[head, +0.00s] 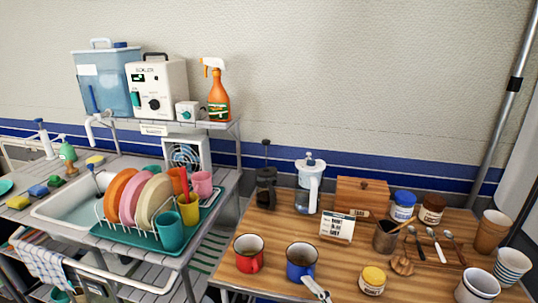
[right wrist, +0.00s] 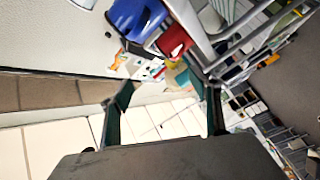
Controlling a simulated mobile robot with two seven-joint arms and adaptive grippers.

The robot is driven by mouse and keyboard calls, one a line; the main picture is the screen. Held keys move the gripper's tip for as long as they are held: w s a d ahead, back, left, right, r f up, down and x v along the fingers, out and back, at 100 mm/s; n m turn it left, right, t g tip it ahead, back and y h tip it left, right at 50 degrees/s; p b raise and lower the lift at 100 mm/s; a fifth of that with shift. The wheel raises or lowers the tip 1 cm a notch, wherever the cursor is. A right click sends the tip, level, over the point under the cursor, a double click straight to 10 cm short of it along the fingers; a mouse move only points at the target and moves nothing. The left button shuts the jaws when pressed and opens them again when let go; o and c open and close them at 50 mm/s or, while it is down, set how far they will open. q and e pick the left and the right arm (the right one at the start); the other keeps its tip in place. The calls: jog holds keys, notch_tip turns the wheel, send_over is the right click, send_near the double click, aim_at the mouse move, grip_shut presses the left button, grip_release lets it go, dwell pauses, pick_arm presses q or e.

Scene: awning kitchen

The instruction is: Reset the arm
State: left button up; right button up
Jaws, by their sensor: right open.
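My right gripper (right wrist: 170,88) is open in the right wrist view, with its two dark fingers spread apart. I see nothing held between them. Beyond the fingertips, at the top of that view, are a blue mug (right wrist: 137,18) and a red mug (right wrist: 174,41), seen at a tilted angle. In the head view the blue mug (head: 300,262) and the red mug (head: 249,254) stand on the wooden table (head: 270,222). My left gripper is not in view.
The table also holds a French press (head: 266,187), a clear pitcher (head: 309,188), a wooden box (head: 361,197), jars, spoons and several cups. A dish rack (head: 130,232) with plates stands by the sink at left. The table's front edge is crowded.

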jog(key=s+d+f+m+g+h, duration=0.2)
jog(key=s+d+f+m+h, duration=0.2)
jog(key=f, duration=0.7)
jog(key=s+d+f+m+g+h, duration=0.3)
jog(key=s+d+f+m+h, duration=0.1)
jog(key=s+d+f+m, duration=0.5)
notch_tip(320, 180, down, 3)
jog(key=shift+s+r+m, duration=0.1)
jog(key=shift+s+m, duration=0.4)
jog(key=shift+s, duration=0.35)
